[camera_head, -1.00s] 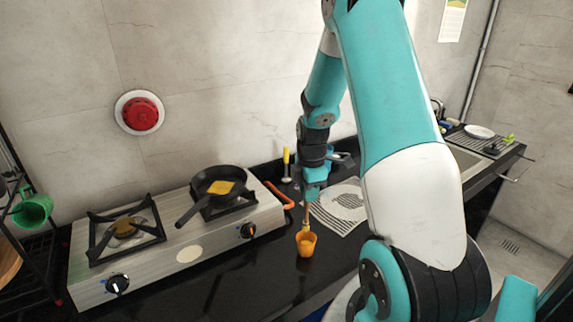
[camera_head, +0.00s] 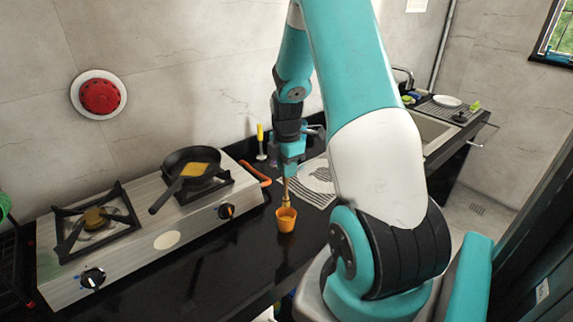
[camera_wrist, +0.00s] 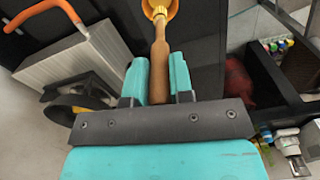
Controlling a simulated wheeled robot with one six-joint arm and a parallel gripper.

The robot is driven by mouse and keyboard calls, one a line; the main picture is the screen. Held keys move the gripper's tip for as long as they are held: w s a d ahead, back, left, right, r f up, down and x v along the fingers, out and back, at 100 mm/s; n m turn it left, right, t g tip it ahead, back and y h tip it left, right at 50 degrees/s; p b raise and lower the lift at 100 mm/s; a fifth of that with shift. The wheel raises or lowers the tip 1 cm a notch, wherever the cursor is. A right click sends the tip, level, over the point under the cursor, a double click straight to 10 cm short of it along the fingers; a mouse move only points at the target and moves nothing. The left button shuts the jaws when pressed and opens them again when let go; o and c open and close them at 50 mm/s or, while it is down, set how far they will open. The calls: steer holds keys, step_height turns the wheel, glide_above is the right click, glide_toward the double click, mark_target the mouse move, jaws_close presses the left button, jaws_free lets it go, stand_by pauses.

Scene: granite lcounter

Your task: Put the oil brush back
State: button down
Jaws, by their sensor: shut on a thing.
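The oil brush (camera_head: 285,188) has a wooden handle and a yellow lower end; it also shows in the wrist view (camera_wrist: 160,58). My gripper (camera_head: 288,172) is shut on the handle and holds the brush nearly upright. Its two teal fingers flank the wood in the wrist view (camera_wrist: 160,80). The orange cup (camera_head: 286,222) stands on the black counter directly below. The brush's lower end is at the cup's mouth, and in the wrist view it overlaps the cup's opening (camera_wrist: 172,8). How deep it sits, and the bristles, I cannot tell.
The steel stove (camera_head: 168,241) is to the left, with a black pan (camera_head: 174,166) holding a yellow slice. An orange hose (camera_head: 258,175) and a yellow-handled tool (camera_head: 261,138) are behind. Counter in front is clear.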

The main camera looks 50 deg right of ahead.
mark_target(287, 184)
steer(key=shift+f+b, duration=0.35)
steer(key=shift+f, duration=0.65)
stand_by(0.9)
steer(key=shift+f, duration=0.45)
steer(key=shift+f+b, duration=0.2)
steer(key=shift+b, duration=0.15)
steer(key=shift+f+b, duration=1)
steer(key=shift+f, duration=0.6)
steer(key=shift+f+b, duration=0.95)
steer(key=shift+f, duration=0.2)
